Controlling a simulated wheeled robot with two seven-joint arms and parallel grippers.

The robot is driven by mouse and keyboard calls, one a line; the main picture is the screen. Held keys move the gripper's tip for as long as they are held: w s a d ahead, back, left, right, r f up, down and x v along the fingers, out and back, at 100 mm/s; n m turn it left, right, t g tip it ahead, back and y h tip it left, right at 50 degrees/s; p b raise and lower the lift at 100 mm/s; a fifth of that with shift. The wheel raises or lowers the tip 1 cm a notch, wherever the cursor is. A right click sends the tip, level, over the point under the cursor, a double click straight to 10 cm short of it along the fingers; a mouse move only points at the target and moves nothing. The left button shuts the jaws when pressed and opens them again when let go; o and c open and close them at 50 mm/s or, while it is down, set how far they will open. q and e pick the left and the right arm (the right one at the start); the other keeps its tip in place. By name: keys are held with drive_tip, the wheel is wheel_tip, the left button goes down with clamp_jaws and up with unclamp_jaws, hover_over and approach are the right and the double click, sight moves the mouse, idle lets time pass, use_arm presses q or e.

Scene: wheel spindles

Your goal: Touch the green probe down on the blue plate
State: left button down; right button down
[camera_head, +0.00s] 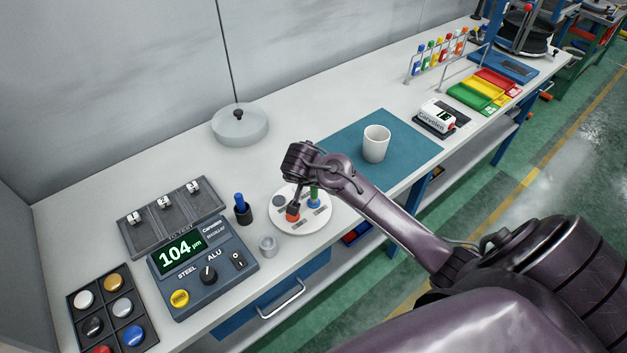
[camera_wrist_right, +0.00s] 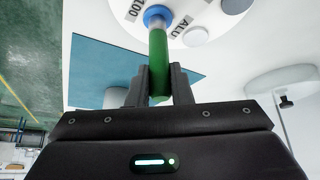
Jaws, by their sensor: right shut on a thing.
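The green probe (camera_wrist_right: 157,62) is held between the fingers of my right gripper (camera_wrist_right: 160,78). The probe also shows in the head view (camera_head: 314,194), upright below the gripper. In the wrist view its grey tip meets the blue plate (camera_wrist_right: 157,12) or is just over it; I cannot tell which. The blue plate is one of the discs on the round white board (camera_head: 287,222), which carries labels such as "100" and "ALU". In the head view the gripper and probe largely hide the blue plate. My left gripper is not in view.
A gauge box (camera_head: 202,262) reads 104 µm. A white mug (camera_head: 376,143) stands on a blue mat (camera_head: 412,152).

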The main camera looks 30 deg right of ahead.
drive_tip(key=shift+r+p, duration=2.1)
drive_tip(key=shift+r, duration=1.35)
